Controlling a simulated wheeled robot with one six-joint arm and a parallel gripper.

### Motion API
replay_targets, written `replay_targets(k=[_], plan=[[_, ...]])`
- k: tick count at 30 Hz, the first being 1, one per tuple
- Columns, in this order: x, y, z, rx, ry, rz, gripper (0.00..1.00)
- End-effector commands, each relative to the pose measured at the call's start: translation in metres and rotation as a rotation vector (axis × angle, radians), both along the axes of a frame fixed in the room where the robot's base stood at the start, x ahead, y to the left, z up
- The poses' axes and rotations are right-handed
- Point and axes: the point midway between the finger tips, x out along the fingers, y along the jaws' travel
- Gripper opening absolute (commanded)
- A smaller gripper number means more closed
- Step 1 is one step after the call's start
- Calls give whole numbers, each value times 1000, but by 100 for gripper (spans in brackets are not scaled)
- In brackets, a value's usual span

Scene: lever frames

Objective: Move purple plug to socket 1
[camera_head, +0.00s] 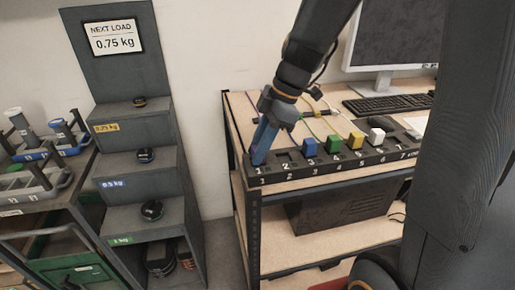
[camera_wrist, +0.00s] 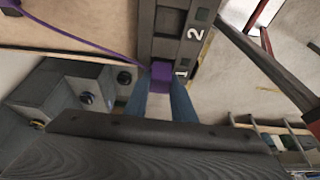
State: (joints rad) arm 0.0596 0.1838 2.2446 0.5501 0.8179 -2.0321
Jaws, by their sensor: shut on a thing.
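The purple plug (camera_wrist: 161,72) is between my gripper's blue fingers in the wrist view, at the end of the socket strip beside the number 1. My gripper (camera_wrist: 163,88) is shut on it. In the head view my gripper (camera_head: 259,158) points down at the left end of the strip, at socket 1, and hides the plug. A purple cable (camera_wrist: 75,36) runs off to the upper left in the wrist view. The socket strip (camera_head: 330,165) is dark with white numbers. I cannot tell how deep the plug sits in socket 1.
Socket 2 (camera_head: 284,157) looks empty. Blue (camera_head: 310,146), green (camera_head: 334,143), yellow (camera_head: 356,140) and white (camera_head: 377,136) plugs stand in the sockets to the right. A keyboard (camera_head: 387,103) and monitor (camera_head: 395,38) are behind. A stepped grey shelf (camera_head: 138,165) stands at the left.

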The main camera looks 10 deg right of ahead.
Motion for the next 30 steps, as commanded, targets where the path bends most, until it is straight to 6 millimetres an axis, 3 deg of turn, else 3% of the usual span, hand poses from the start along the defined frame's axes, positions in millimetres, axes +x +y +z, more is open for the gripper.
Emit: replay_targets(k=[5,6,9,16,19,30], plan=[[0,0,0,0,0,0,1],[0,0,0,0,0,0,26],[0,0,0,0,0,0,43],[0,0,0,0,0,0,46],[0,0,0,0,0,0,60],[0,0,2,0,0,0,60]])
